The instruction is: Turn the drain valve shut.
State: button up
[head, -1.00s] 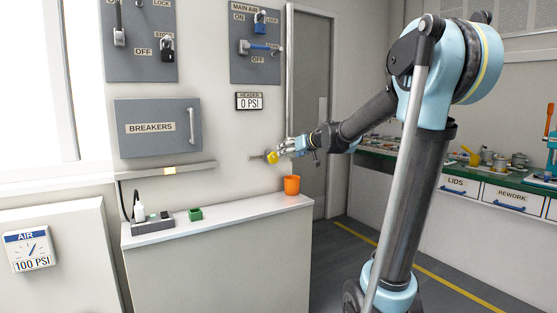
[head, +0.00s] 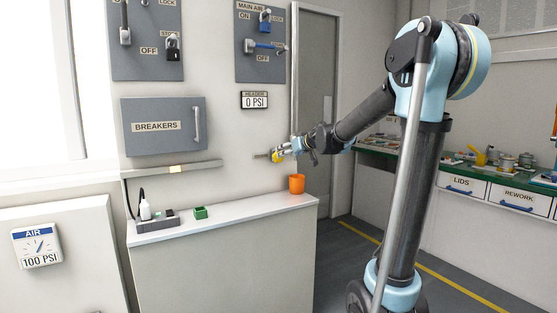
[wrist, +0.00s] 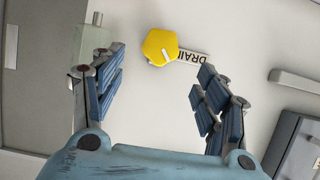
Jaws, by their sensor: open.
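The drain valve's yellow knob (wrist: 158,45) is near the top middle of the wrist view, partly covering its white DRAIN label (wrist: 193,56). A pale mark shows on its face. My gripper (wrist: 160,62) is open, with one blue-padded finger on each side of the picture and the knob between and beyond the tips. The fingers look clear of the knob. In the head view the knob (head: 277,156) is small on the wall, with my gripper (head: 286,151) close beside it. The exact gap is too small to tell there.
An orange cup (head: 297,184) stands on the ledge (head: 230,210) just below my gripper. A green block (head: 201,212) and a power strip (head: 158,223) are further left. The header display (head: 255,100) reads 0 PSI, and the air gauge (head: 37,245) reads 100 PSI.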

jog(key=shift+x, duration=5.1)
jog(key=c, duration=1)
